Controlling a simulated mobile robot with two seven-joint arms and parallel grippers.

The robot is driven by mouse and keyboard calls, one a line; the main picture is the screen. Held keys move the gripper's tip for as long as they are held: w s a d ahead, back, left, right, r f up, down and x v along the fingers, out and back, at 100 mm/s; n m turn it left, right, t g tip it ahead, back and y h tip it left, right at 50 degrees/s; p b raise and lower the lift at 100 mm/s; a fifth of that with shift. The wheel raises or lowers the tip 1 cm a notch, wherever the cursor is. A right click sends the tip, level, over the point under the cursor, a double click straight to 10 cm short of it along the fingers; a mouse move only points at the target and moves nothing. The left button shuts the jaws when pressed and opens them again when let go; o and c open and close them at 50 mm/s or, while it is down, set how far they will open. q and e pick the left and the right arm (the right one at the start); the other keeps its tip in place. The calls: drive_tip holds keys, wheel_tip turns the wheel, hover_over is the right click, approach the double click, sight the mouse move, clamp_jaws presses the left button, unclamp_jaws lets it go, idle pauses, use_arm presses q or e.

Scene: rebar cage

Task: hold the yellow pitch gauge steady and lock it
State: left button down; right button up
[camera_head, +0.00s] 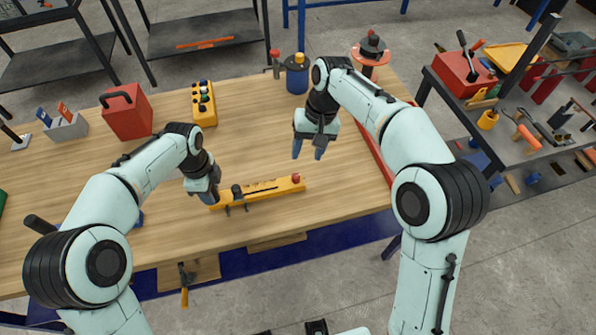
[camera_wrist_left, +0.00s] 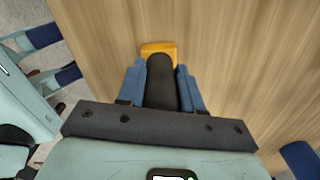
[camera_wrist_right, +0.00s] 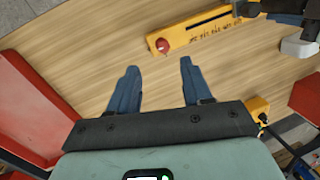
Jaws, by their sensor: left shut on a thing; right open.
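The yellow pitch gauge (camera_head: 265,189) lies on the wooden table as a long bar with a dark slot and markings. It has a red knob (camera_head: 296,178) at its right end and a dark clamp-like part (camera_head: 237,192) toward its left. My left gripper (camera_head: 208,196) is at the gauge's left end. In the left wrist view its blue fingers are shut on a black grip (camera_wrist_left: 161,82), with a yellow end beyond. My right gripper (camera_head: 308,152) is open and empty above the table, behind the red knob. In the right wrist view the knob (camera_wrist_right: 162,46) shows ahead of the fingers, apart from them.
A red box (camera_head: 127,115), a yellow button box (camera_head: 203,104) and a blue container (camera_head: 297,78) stand at the back of the table. A red rail (camera_head: 374,153) runs along the right edge. Bare wood surrounds the gauge.

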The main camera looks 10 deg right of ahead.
sight(296, 176)
drive_tip(key=f+m, duration=0.3)
drive_tip(key=m, duration=0.2)
drive_tip(key=a+f+m+y, duration=0.1)
drive_tip(key=f+m, duration=0.2)
drive_tip(key=m, duration=0.3)
drive_tip(key=a+f+m, duration=0.1)
drive_tip(key=f+m, duration=0.3)
drive_tip(key=m, duration=0.1)
drive_tip(key=shift+w+a+t+y, duration=0.15)
drive_tip(key=shift+w+t+y, duration=0.15)
drive_tip(key=shift+y, duration=0.1)
clamp_jaws()
